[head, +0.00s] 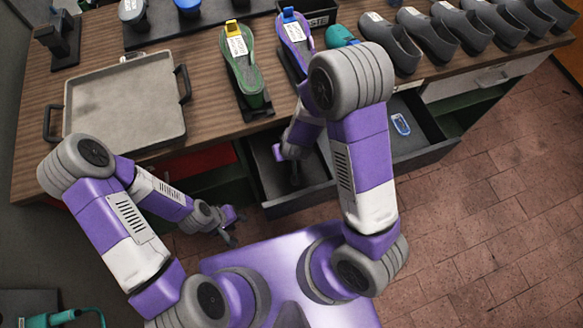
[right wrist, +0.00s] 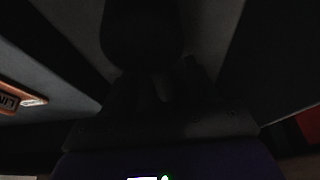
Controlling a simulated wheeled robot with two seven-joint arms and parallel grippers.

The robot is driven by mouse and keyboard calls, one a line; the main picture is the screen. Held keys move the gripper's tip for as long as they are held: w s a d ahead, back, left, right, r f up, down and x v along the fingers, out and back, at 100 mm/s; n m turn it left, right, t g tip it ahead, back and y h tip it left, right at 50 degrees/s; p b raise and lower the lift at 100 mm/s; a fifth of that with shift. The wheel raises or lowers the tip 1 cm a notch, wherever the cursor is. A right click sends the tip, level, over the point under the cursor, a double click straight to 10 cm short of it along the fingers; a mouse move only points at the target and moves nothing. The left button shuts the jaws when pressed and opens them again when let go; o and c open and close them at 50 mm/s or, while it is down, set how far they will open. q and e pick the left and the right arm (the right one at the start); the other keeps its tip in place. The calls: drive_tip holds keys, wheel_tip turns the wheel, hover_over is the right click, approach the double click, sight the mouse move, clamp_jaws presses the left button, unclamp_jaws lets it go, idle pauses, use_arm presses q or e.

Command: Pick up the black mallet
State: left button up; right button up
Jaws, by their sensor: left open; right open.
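I cannot clearly make out the black mallet in the head view. The right wrist view is very dark. A black rounded shape (right wrist: 145,35) at its top centre may be the mallet, but I cannot be sure. My right gripper (head: 293,172) is open and reaches down into the left part of the open drawer (head: 428,151), partly hidden by my right arm. Its fingers are hard to separate from the dark drawer floor. My left gripper (head: 232,228) is open and empty, in front of the bench and left of the drawer.
A blue and white item (head: 401,124) lies in the drawer's right part. An orange label (right wrist: 10,100) shows at the wrist view's left. On the wooden bench (head: 40,90) are a grey tray (head: 125,105), a green sole (head: 243,65), a purple sole (head: 294,42) and several dark shoes (head: 435,38).

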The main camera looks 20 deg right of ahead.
drive_tip(key=shift+c, duration=0.7)
clamp_jaws()
drive_tip(key=shift+r, duration=0.1)
drive_tip(key=shift+r+p, duration=0.5)
drive_tip(key=shift+r, duration=0.1)
wheel_tip(320, 180, up, 6)
drive_tip(key=p, duration=0.3)
drive_tip(key=shift+f, duration=0.1)
drive_tip(key=d+b, duration=0.2)
drive_tip(key=d, duration=1.5)
drive_tip(key=shift+s+d+f, duration=0.1)
drive_tip(key=shift+d, duration=0.45)
